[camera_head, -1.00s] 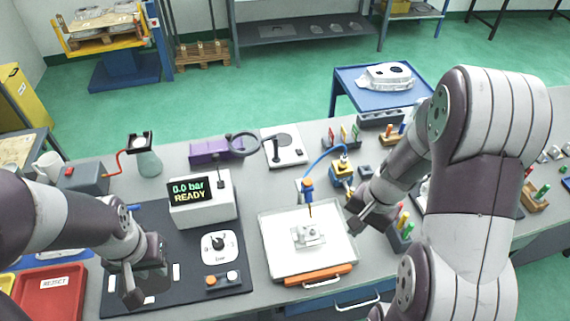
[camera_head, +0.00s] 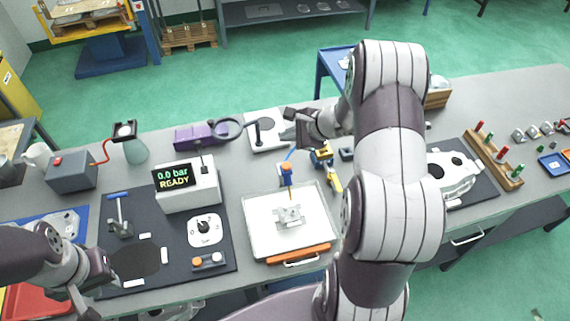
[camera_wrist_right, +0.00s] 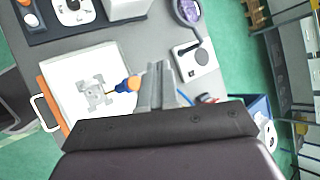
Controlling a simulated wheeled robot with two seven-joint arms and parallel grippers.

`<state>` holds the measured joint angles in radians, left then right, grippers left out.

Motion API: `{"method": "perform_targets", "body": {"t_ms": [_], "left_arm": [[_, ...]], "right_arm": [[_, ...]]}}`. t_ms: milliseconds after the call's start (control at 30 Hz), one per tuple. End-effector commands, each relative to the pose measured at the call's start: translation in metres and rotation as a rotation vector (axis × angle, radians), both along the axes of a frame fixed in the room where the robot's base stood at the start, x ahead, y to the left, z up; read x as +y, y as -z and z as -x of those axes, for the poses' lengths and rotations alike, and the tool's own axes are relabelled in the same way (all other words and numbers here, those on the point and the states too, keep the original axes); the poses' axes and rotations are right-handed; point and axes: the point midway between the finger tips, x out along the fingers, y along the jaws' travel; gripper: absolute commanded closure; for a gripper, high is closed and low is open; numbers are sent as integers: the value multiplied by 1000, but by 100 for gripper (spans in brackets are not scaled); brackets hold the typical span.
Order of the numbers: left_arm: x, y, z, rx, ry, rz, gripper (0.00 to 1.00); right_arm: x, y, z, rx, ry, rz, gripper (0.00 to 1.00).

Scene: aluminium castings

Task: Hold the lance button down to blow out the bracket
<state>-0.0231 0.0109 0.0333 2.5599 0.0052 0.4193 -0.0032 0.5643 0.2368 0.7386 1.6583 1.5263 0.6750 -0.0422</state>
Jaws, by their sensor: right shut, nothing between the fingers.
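The grey bracket (camera_head: 290,216) lies flat in the white tray (camera_head: 258,240), and also shows in the right wrist view (camera_wrist_right: 97,94). The blue lance (camera_head: 287,177) with an orange top stands over the bracket, its thin nozzle pointing down at it. My right gripper (camera_head: 297,128) is shut and empty, behind and above the lance in the head view. In the right wrist view its closed fingers (camera_wrist_right: 157,86) appear just beside the lance's orange end (camera_wrist_right: 133,83); the gap is unclear. My left gripper (camera_head: 92,288) is at the lower left, away from the bracket; its fingers are unclear.
The display box (camera_head: 187,186) reads 0.0 bar READY. A dial plate (camera_head: 205,230) lies on the dark mat left of the tray. My right arm covers part of the bench.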

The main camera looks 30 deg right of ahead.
Motion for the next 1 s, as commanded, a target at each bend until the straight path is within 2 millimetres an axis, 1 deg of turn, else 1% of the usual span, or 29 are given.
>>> {"method": "perform_targets", "body": {"t_ms": [167, 267, 600, 700, 833, 1000], "left_arm": [[0, 5, 0, 0, 0, 0, 72], [0, 11, 0, 0, 0, 0, 72], [0, 41, 0, 0, 0, 0, 72], [0, 58, 0, 0, 0, 0, 72], [0, 67, 0, 0, 0, 0, 72], [0, 66, 0, 0, 0, 0, 72]], "right_arm": [[0, 8, 0, 2, -1, 0, 100], [0, 18, 1, 3, -1, -1, 100], [0, 66, 0, 1, -2, 0, 100], [0, 82, 0, 1, -1, 2, 100], [0, 89, 0, 1, -1, 1, 100], [0, 88, 0, 1, -1, 1, 100]]}}
